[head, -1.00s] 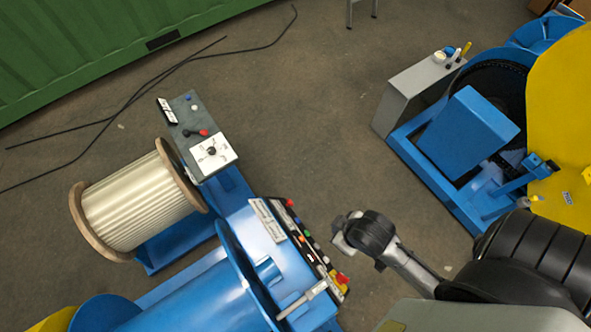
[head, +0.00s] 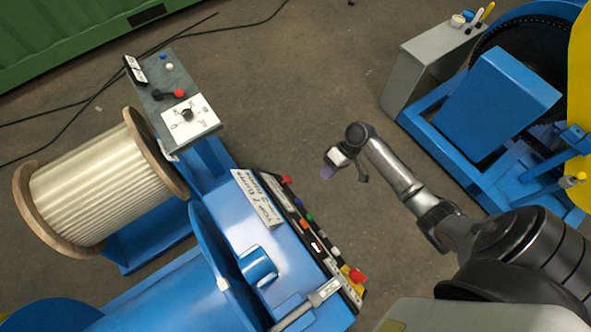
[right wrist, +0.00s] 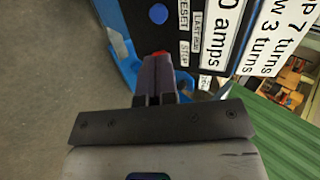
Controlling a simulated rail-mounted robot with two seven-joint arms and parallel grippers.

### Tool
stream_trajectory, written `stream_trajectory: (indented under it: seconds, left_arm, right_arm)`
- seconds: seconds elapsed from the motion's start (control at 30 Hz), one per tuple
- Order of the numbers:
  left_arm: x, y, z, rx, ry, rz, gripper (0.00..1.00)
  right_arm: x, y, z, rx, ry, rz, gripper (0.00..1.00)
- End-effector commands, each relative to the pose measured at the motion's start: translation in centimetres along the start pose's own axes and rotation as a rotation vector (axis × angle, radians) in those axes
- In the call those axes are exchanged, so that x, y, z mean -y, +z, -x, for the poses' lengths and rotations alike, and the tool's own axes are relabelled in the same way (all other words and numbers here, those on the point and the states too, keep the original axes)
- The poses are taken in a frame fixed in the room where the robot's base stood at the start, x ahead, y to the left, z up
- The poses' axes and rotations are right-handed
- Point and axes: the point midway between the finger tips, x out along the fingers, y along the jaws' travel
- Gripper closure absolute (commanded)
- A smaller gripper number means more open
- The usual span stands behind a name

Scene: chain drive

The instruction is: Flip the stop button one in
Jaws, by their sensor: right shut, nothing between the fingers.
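A row of buttons runs along a dark panel (head: 316,240) on the blue machine. A red button (head: 287,180) sits at its far end. In the right wrist view a red button (right wrist: 160,54) shows just beyond my fingertips, near a label reading STOP; the fingers partly hide it. My right gripper (head: 327,172) is shut and empty, to the right of the panel's far end in the head view. Its closed fingers (right wrist: 156,72) point toward the red button; I cannot tell if they touch it. My left gripper is not in view.
A red knob on a yellow base (head: 357,275) is at the panel's near end. A grey control box (head: 190,105) and a wire spool (head: 100,190) stand to the left. Another blue machine (head: 497,95) is at the right. The floor between is clear.

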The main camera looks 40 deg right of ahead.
Motion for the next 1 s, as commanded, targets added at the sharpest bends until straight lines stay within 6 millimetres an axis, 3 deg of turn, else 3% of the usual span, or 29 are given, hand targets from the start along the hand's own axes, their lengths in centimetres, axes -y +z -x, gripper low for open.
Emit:
stream_trajectory:
  seconds: [0.03,0.3,0.5,1.0]
  left_arm:
    - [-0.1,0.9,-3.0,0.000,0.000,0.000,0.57]
    - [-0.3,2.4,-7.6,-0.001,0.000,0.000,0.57]
    - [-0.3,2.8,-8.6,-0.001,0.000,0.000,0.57]
    - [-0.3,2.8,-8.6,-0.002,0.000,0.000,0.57]
  right_arm:
    - [-2.5,-1.3,-1.0,-0.021,-0.048,-0.025,1.00]
    - [-6.5,-5.4,0.5,-0.116,-0.259,-0.105,1.00]
    - [-7.4,-6.6,1.5,-0.151,-0.327,-0.125,1.00]
    - [-7.3,-6.8,1.4,-0.155,-0.338,-0.127,1.00]
